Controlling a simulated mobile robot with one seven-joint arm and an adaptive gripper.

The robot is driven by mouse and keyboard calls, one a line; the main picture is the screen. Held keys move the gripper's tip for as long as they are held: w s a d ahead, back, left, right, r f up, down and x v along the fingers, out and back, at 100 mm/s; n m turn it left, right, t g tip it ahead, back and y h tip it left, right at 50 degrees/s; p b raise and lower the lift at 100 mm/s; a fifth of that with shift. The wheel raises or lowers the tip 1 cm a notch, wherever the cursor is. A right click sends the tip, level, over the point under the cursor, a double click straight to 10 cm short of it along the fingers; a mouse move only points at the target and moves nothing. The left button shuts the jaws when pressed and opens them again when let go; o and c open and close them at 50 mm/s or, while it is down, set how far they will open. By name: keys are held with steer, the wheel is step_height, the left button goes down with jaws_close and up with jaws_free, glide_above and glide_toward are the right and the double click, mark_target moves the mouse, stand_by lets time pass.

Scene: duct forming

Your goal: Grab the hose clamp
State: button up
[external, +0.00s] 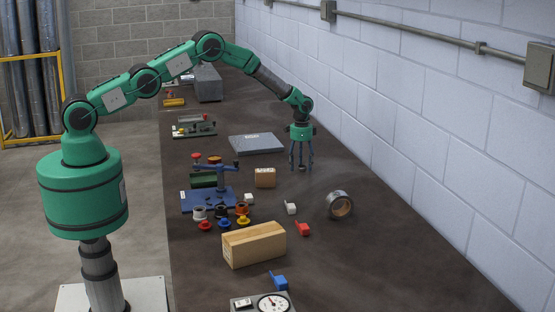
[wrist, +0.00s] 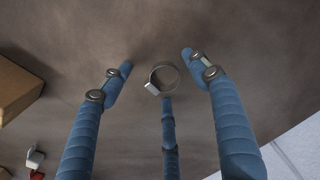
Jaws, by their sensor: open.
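The hose clamp (wrist: 152,89) is a thin metal ring with a small pale screw housing at its lower left. In the wrist view it lies on the dark bench top, between the fingertips of my gripper (wrist: 158,70). The three blue fingers are spread open, two at the sides and one below the ring. None is clearly touching it. In the external view my gripper (external: 302,164) points down close above the bench, and the clamp cannot be made out clearly among the fingers.
A cardboard box (external: 265,177) stands left of my gripper, with a flat grey panel (external: 257,143) behind it. A tape roll (external: 340,204), a small white piece (external: 291,208) and a larger box (external: 254,244) lie nearer the camera. The block wall (external: 400,110) runs along the right.

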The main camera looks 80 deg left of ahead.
mark_target(301, 166)
steer(key=c, duration=1.2)
steer(key=shift+r, duration=0.1)
steer(key=shift+w+r, duration=0.1)
steer(key=shift+r, duration=1.5)
steer(key=s+d, duration=0.1)
steer(key=s, duration=0.4)
steer(key=s+d+r, duration=0.1)
steer(key=s, duration=0.4)
steer(key=s+d, duration=0.1)
steer(key=s, duration=0.5)
steer(key=shift+d+r, duration=0.1)
steer(key=shift+r, duration=0.25)
steer(key=shift+w, duration=0.1)
